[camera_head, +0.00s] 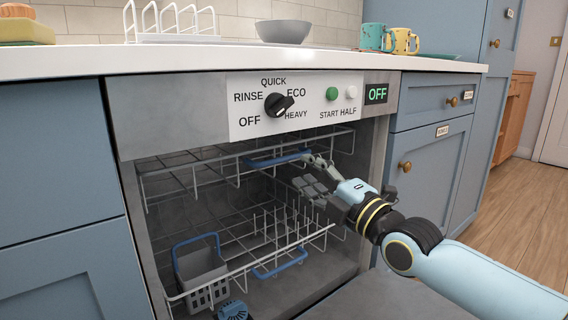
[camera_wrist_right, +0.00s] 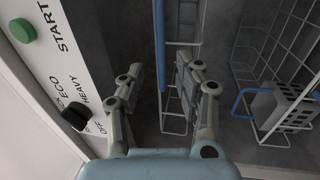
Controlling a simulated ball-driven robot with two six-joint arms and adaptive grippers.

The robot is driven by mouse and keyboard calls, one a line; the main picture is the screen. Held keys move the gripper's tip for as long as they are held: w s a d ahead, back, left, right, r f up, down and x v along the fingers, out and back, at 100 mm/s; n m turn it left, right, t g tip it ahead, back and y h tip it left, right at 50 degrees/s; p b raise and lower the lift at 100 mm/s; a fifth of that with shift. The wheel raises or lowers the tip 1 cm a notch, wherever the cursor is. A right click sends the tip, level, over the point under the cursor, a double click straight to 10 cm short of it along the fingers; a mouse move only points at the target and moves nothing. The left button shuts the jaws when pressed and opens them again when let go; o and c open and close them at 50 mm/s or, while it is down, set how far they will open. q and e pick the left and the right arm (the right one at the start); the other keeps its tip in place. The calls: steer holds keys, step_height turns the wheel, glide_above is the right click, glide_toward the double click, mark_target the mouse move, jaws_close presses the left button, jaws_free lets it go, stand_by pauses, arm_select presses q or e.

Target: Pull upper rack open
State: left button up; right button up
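The upper rack (camera_head: 190,172) is a wire rack inside the open dishwasher, just below the control panel. Its blue handle (camera_head: 277,159) runs along its front. My right gripper (camera_head: 312,172) is at the right end of this handle, with its fingers spread one above the other. No rack part is clamped. My left gripper is not in view.
The lower rack (camera_head: 255,250) has its own blue handle (camera_head: 280,264) and holds a grey cutlery basket (camera_head: 201,272). The dishwasher door (camera_head: 400,296) lies open below my right arm. The control panel (camera_head: 300,103) with its knob (camera_head: 278,103) is close above the gripper.

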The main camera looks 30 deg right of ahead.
mark_target(289, 159)
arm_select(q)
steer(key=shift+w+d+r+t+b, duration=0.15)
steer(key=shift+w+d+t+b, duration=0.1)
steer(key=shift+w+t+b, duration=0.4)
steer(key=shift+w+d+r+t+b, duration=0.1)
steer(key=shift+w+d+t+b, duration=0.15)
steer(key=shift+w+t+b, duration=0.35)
arm_select(e)
steer(key=shift+x, duration=3.7)
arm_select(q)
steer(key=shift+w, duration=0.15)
arm_select(e)
steer(key=shift+f, duration=0.1)
steer(key=shift+c, duration=0.2)
jaws_close()
